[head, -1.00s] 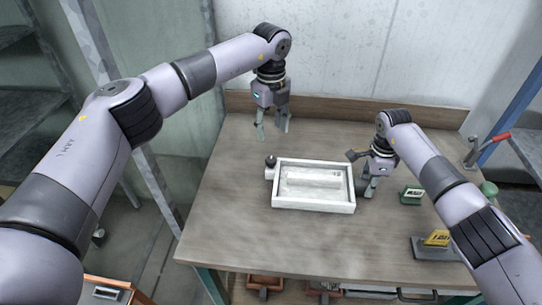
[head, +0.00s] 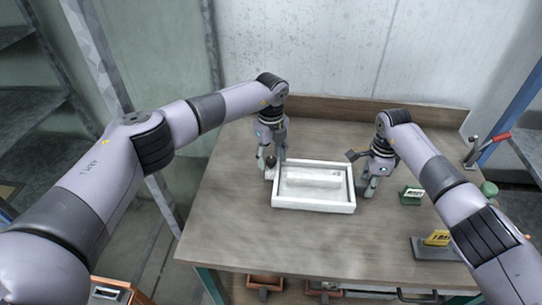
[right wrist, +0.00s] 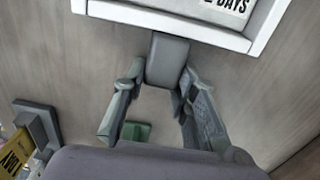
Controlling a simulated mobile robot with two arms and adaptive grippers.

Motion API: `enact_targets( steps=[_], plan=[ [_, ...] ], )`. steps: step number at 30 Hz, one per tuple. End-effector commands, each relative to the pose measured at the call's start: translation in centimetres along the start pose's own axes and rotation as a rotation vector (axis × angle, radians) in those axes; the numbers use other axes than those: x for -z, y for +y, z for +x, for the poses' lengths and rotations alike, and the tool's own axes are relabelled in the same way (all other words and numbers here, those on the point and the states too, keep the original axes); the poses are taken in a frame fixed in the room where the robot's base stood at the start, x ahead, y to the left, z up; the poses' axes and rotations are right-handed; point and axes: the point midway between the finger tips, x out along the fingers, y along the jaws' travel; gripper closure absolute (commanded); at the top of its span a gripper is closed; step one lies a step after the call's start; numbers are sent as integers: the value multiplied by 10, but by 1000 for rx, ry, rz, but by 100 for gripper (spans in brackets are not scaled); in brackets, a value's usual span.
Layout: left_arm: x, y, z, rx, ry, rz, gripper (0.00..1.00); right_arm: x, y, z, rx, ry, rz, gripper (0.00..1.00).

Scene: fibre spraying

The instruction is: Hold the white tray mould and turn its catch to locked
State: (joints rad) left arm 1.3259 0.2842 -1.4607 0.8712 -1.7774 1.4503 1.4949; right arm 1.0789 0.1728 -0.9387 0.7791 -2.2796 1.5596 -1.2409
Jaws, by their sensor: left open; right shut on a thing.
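The catch (head: 271,162), with a dark round knob, is at the tray's far left corner. My left gripper (head: 271,160) is open, pointing down, with its fingers on either side of the knob; I cannot tell whether they touch it. My right gripper (right wrist: 158,95) is shut on a grey grip block (right wrist: 167,60) at the tray's right edge. The fingers partly hide that block in the head view.
A small green box (head: 412,195) stands right of my right gripper. A yellow sign (head: 437,238) on a grey base is at the table's front right. A red-handled clamp (head: 497,138) is at the right edge. The table's left and front are clear.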

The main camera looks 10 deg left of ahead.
Motion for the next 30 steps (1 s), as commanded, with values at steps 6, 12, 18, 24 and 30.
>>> enact_targets(
  steps=[6,12,18,24,30],
  plan=[
    [0,0,0,0,0,0,65,0,0,0,1,0,-1,100],
    [0,0,0,0,0,0,78,0,0,0,1,0,-1,100],
    [0,0,0,0,0,0,91,0,0,0,1,0,-1,100],
    [0,0,-1,1,0,0,100,0,0,0,0,0,-1,100],
    [0,0,-1,1,0,27,100,0,0,0,0,0,-2,100]
  ],
)
